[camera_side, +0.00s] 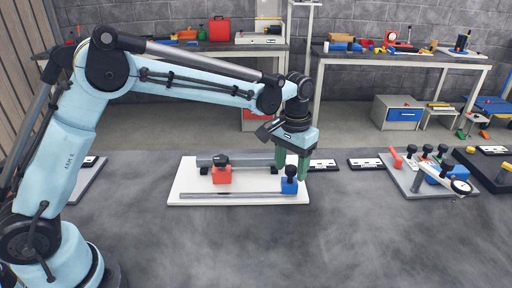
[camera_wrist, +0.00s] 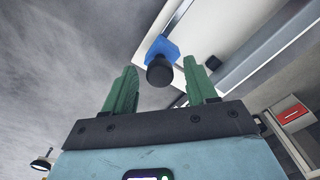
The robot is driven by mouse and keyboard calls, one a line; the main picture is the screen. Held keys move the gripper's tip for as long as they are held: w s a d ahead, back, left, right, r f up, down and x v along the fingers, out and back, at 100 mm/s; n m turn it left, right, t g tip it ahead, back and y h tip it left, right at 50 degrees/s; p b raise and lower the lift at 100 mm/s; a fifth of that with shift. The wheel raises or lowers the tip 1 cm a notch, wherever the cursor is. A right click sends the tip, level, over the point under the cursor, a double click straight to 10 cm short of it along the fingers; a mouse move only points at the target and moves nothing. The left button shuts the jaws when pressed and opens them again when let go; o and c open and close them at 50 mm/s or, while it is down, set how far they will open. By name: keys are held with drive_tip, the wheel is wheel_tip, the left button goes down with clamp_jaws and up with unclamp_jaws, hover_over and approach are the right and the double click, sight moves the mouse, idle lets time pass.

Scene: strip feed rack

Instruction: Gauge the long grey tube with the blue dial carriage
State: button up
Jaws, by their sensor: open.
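The blue carriage (camera_side: 289,186) with a black round knob sits at the right end of a thin grey rail (camera_side: 235,195) along the front of a white board (camera_side: 185,180). A long, thicker grey tube (camera_side: 245,159) lies along the board's back; it also shows in the wrist view (camera_wrist: 275,48). My gripper (camera_side: 291,172) is open, with its green fingers pointing down around the knob. In the wrist view the knob and blue carriage (camera_wrist: 163,45) appear between and beyond the fingertips (camera_wrist: 159,64). Contact cannot be told. No dial face is readable.
A red carriage (camera_side: 221,175) with a black knob stands left on the board, near the tube. A grey plate (camera_side: 415,182) with several coloured parts stands to the right. The table front (camera_side: 250,245) is clear. Benches stand behind.

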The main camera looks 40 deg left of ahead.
clamp_jaws()
drive_tip(key=shift+a, duration=0.1)
drive_tip(key=s+a, duration=0.8)
drive_tip(key=shift+s+a, duration=0.25)
unclamp_jaws()
drive_tip(key=shift+d, duration=0.1)
wheel_tip(320, 180, up, 12)
idle(0.8)
drive_tip(key=shift+r, duration=0.1)
idle(0.7)
